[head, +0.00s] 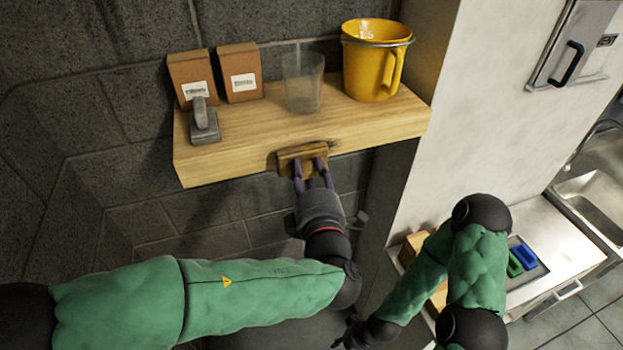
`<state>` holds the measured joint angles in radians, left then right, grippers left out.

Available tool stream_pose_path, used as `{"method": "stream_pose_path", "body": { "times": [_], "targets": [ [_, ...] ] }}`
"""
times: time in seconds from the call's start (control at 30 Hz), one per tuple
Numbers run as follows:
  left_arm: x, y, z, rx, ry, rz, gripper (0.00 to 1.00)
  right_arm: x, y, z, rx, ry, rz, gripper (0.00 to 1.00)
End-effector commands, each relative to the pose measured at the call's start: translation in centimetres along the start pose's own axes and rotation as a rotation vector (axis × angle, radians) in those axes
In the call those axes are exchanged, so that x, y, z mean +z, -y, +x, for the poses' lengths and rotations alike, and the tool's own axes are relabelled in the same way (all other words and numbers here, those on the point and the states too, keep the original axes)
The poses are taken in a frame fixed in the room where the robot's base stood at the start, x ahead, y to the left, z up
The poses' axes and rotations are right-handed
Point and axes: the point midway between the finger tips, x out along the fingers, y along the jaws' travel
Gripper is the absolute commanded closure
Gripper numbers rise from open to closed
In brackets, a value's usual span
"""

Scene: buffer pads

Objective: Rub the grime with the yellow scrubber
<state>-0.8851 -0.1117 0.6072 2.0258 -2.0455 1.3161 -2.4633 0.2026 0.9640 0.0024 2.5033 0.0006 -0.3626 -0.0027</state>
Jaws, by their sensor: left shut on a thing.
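My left gripper (312,172) is shut on the yellow-brown scrubber (290,155). The scrubber is at the front edge of the wooden shelf (230,160) and seems to touch it. A dark patch that looks like grime (328,144) shows on the shelf just behind and to the right of the scrubber, partly hidden by it. My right gripper (352,335) is low at the bottom of the view, partly hidden and dark, away from the shelf.
On the shelf stand two brown boxes (190,75), a grey handled block (204,125), a clear cup (302,85) and a yellow jug (368,65). Green (514,265) and blue (525,256) pads lie on the counter (560,245) at right, near a sink (595,190).

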Motion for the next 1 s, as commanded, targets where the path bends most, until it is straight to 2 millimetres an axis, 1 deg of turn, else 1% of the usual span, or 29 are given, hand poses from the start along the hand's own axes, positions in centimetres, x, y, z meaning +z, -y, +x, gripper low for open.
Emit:
{"method": "stream_pose_path", "body": {
  "times": [0.57, 1.0],
  "targets": [
    [-0.03, -0.05, 0.09, 0.001, -0.001, 0.0, 0.92, -0.01, 0.0, -0.01, 0.0, 0.0, 0.0, 0.6],
    [-0.13, -0.08, 0.81, 0.001, -0.001, 0.0, 0.92, -0.01, 0.04, -0.11, 0.0, 0.0, 0.0, 0.6]
  ]
}}
